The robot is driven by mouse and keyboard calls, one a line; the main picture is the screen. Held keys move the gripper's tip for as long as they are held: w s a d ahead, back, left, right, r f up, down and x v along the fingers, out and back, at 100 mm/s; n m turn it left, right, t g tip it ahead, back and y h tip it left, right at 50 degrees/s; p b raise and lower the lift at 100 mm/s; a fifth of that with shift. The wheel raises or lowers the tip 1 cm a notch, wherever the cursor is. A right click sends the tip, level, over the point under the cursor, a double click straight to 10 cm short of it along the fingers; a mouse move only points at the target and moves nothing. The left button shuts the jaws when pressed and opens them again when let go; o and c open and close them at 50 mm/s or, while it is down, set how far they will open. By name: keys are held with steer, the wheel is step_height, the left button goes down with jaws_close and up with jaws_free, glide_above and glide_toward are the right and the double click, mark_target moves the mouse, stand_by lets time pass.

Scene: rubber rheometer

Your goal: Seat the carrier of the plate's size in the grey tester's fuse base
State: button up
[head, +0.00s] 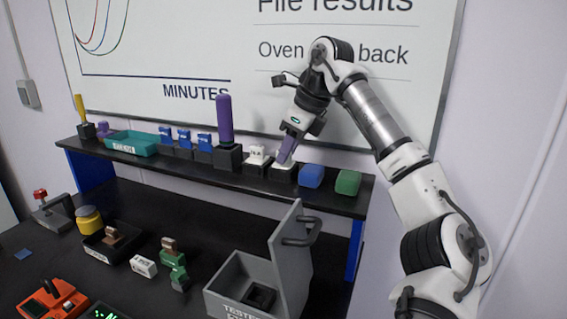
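The grey tester (228,302) stands at the front with its lid (291,255) raised. A black fuse base (261,296) lies inside and looks empty. On the shelf, several blue carriers (184,138) and white carriers (258,153) sit on black blocks. My gripper (286,158) points down at the right-hand white carrier (283,167), its purplish lower end at or just above it. Whether it touches or grips the carrier cannot be told. The plate with the size cannot be identified.
The shelf (340,203) also holds a purple-handled block (225,125), a teal tray (131,143), and blue (311,176) and green (348,182) blocks. Below lie a black tray (98,248), a white block (143,266), green-brown pieces (174,265) and a yellow cylinder (89,219).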

jaws_close()
steer(key=shift+r+p, duration=0.5)
steer(key=shift+r, duration=2)
steer(key=shift+f, duration=0.1)
